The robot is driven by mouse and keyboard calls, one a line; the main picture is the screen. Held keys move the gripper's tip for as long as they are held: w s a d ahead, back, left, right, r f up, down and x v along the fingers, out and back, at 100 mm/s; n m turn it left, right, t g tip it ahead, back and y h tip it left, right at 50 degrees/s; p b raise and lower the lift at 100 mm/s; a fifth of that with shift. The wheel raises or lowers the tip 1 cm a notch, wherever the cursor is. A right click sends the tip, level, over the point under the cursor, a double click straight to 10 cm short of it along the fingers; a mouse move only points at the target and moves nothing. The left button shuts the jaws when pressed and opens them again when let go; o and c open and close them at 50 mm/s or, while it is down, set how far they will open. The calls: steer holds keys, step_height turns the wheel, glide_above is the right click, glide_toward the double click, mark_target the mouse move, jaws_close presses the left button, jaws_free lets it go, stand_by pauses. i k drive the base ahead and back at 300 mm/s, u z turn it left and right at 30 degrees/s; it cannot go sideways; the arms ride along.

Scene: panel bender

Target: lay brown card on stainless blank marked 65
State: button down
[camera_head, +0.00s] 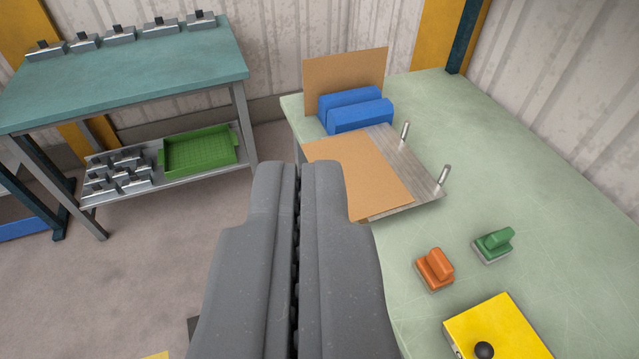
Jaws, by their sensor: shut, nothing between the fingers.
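A brown card (355,175) lies flat over a stainless blank (400,162) on the pale green table. The blank shows along the card's right side and at its lower corner. No number can be read on the blank. Another brown card (344,72) stands upright behind two blue blocks (358,108). My gripper (297,172) is shut and empty. Its tips appear in the picture just left of the flat card and cover part of the table's near left edge. I cannot tell how high they are above it.
Two upright metal pins (443,175) stand at the blank's right edge. An orange-handled block (435,268), a green-handled block (493,244) and a yellow box with a black knob (500,325) sit nearer. A teal bench (130,70) stands left. The pale table's right side is clear.

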mark_target(373, 188)
steer(key=z, duration=0.05)
steer(key=i, duration=1)
steer(key=u, duration=0.1)
